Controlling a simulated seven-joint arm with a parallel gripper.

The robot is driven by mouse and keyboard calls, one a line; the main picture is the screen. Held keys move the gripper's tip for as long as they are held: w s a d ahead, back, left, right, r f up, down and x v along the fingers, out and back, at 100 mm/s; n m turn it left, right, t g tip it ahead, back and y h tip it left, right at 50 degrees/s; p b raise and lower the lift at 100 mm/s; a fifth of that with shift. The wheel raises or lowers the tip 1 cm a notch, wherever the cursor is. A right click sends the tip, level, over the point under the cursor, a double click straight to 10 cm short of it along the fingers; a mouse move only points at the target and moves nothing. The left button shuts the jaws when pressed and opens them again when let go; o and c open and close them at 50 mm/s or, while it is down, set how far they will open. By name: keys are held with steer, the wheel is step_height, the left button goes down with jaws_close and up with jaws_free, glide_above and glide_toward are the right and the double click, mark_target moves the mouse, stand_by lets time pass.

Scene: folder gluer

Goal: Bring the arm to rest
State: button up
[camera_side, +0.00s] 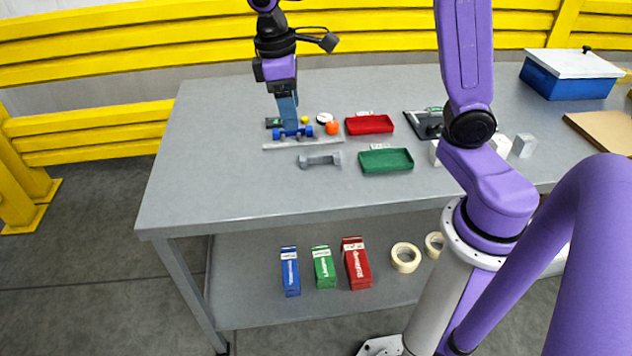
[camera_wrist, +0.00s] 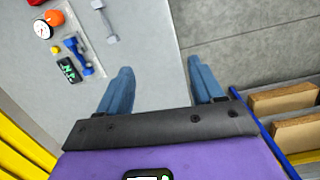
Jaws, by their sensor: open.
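My gripper (camera_side: 287,112) hangs fingers-down over the left part of the grey table (camera_side: 215,180) in the side view. In that view its blue fingers overlap a blue roller-shaped piece (camera_side: 292,133). In the wrist view the two fingers of my gripper (camera_wrist: 161,78) are spread wide with nothing between them. There the blue piece (camera_wrist: 80,56) lies off to the left, apart from the fingers. Between the fingers I see bare tabletop, and past its edge the floor. My arm arches over from its base at the right.
A grey dumbbell-shaped piece (camera_side: 320,160), a red tray (camera_side: 370,124), a green tray (camera_side: 386,161), an orange ball-like thing (camera_side: 332,128) and a dial gauge (camera_side: 324,118) lie on the table. A blue box (camera_side: 566,84) stands at right. Yellow rails (camera_side: 90,130) run behind.

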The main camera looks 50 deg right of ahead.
steer(key=s+f+n, duration=0.2)
steer(key=s, duration=0.9)
steer(key=s+d+f+n+t+y, duration=0.1)
steer(key=s+f+n, duration=0.1)
steer(key=s, duration=0.9)
steer(key=shift+s+d+f+n+y, duration=0.2)
steer(key=shift+s+f+n+y, duration=0.1)
steer(key=shift+s+n, duration=0.1)
